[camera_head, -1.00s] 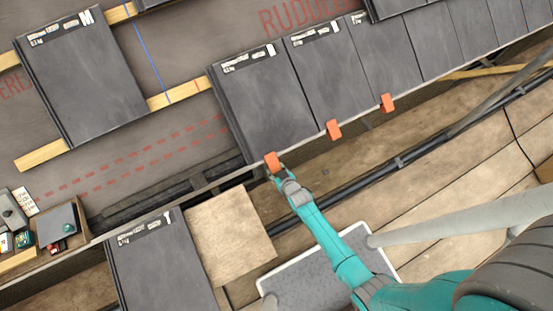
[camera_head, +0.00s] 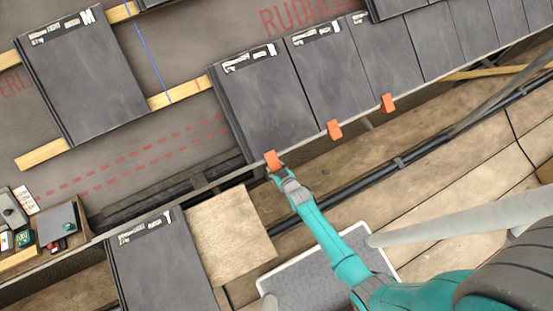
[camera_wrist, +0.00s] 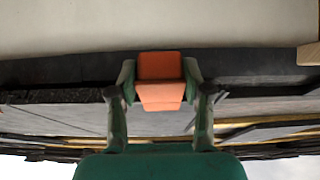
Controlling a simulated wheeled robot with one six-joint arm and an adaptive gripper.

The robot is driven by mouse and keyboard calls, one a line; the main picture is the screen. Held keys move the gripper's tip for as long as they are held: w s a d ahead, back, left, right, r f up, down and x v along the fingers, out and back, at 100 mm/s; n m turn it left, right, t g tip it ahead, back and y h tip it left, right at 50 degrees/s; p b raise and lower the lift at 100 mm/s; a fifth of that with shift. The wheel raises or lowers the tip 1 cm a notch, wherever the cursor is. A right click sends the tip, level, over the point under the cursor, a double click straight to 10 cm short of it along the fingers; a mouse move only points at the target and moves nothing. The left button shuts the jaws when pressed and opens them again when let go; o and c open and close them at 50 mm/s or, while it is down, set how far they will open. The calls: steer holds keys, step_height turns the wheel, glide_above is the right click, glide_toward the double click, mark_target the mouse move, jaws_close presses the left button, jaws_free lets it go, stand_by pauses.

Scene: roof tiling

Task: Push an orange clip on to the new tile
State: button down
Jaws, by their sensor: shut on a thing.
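The orange clip (camera_head: 271,159) is at the lower edge of the leftmost tile (camera_head: 262,100) in the laid row. In the wrist view the clip (camera_wrist: 160,80) sits between the two fingers of my gripper (camera_wrist: 160,92). My gripper (camera_head: 278,172) is shut on it, just off the tile's lower edge. Whether the clip is fully seated on the edge cannot be told. Two more orange clips, one (camera_head: 334,130) and another (camera_head: 388,103), sit on the lower edges of the tiles to the right.
A loose tile (camera_head: 80,75) lies on battens at upper left. Another tile (camera_head: 160,265) stands at lower left beside a wooden board (camera_head: 230,235). A small tray of tools (camera_head: 45,228) is at the left edge. Grey poles (camera_head: 450,222) cross the scaffold boards at right.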

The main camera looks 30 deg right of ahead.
steer(key=shift+w+r, duration=0.3)
steer(key=shift+w, duration=0.1)
stand_by(0.4)
steer(key=shift+c, duration=2.1)
jaws_free()
steer(key=shift+s, duration=0.15)
steer(key=shift+s+r, duration=0.1)
steer(key=shift+r, duration=0.05)
steer(key=s+r, duration=0.3)
steer(key=r, duration=0.2)
steer(key=shift+s+r, duration=0.15)
steer(key=shift+r, duration=0.1)
steer(key=shift+s, duration=0.1)
